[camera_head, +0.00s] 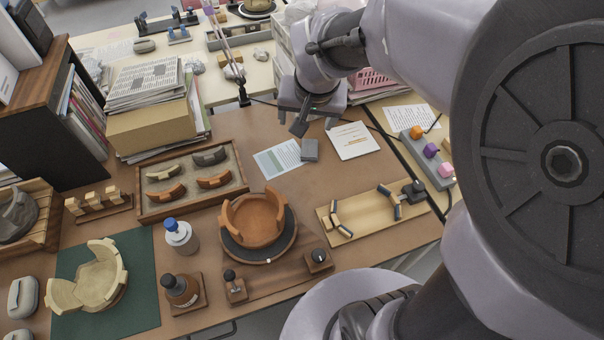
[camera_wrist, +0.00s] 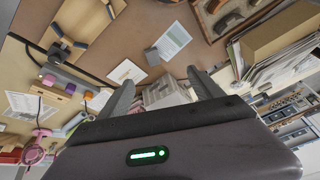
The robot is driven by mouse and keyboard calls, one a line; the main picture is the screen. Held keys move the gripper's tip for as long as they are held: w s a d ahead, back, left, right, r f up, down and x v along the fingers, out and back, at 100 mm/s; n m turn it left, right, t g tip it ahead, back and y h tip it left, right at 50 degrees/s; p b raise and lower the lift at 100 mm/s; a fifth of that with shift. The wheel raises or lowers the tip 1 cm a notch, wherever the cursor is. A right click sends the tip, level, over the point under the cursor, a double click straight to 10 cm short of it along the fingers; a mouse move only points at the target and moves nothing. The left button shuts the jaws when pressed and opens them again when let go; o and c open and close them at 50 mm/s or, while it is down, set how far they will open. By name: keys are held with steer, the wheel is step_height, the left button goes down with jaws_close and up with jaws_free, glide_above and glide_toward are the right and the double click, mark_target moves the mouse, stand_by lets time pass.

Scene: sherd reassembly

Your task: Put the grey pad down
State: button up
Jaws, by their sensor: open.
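The grey pad (camera_head: 309,150) is a small grey block on the brown table, at the right edge of a blue-and-white printed sheet (camera_head: 278,158). In the wrist view the pad (camera_wrist: 152,56) lies beyond my fingertips, apart from them, beside the same sheet (camera_wrist: 172,40). My gripper (camera_head: 313,126) is above the table, just behind the pad in the head view. In the wrist view its two fingers (camera_wrist: 162,88) are spread wide with nothing between them.
A white paper (camera_head: 354,140) lies right of the pad. A wooden tray of sherds (camera_head: 143,205) is to the left. A brown pot (camera_head: 252,220) stands on a dark turntable in front. A board with blue-ended pieces (camera_head: 365,222) is front right. Bare table lies between.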

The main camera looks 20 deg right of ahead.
steer(key=s+a+r+y, duration=0.1)
steer(key=s+a, duration=0.3)
steer(key=s, duration=0.5)
steer(key=s+a+r+y, duration=0.1)
steer(key=s+a+r, duration=0.3)
steer(key=s, duration=0.5)
steer(key=shift+s+n+t+y, duration=0.15)
steer(key=shift+n+t+y, duration=0.15)
steer(key=shift+t+y, duration=0.1)
steer(key=shift+f, duration=0.15)
steer(key=shift+o, duration=0.6)
